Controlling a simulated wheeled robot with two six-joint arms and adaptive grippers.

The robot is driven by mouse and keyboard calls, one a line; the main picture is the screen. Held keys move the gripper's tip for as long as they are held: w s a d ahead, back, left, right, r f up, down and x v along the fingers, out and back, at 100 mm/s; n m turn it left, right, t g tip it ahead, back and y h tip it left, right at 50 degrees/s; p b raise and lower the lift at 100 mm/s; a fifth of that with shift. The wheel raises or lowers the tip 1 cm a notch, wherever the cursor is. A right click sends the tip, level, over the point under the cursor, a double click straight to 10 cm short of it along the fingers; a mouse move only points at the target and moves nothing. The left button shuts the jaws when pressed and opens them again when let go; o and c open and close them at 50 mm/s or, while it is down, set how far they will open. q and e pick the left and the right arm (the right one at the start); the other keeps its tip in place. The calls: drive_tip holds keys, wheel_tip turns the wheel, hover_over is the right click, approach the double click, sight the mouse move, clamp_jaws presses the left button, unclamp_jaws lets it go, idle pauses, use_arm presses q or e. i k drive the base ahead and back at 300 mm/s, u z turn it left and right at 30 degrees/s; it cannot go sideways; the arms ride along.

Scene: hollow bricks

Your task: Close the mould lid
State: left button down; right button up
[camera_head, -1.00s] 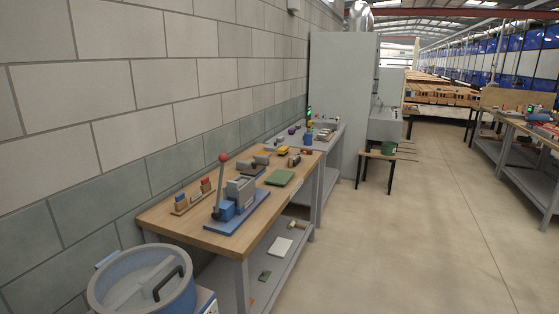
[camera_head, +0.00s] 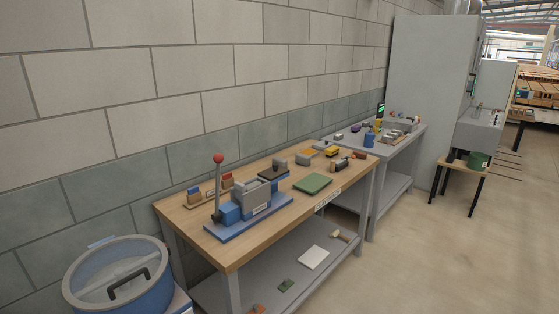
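A grey mould box (camera_head: 249,196) stands on a blue base plate (camera_head: 250,226) on the wooden workbench (camera_head: 330,202). A blue block (camera_head: 229,213) and an upright lever (camera_head: 217,188) with a red knob (camera_head: 218,158) stand at its left end. The top of the mould box looks open, with raised walls. I cannot tell which part is its lid at this size. Neither of my grippers shows in the view, and the bench is some distance away.
A blue round tub (camera_head: 122,283) with a handled clear cover is at the lower left. A green pad (camera_head: 313,183) and several small items lie on the bench. A lower shelf holds a white sheet (camera_head: 313,257). Open floor (camera_head: 440,265) lies to the right.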

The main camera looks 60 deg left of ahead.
sight(274, 173)
drive_tip(key=u, duration=0.7)
drive_tip(key=i, duration=0.75)
drive_tip(key=u, duration=0.9)
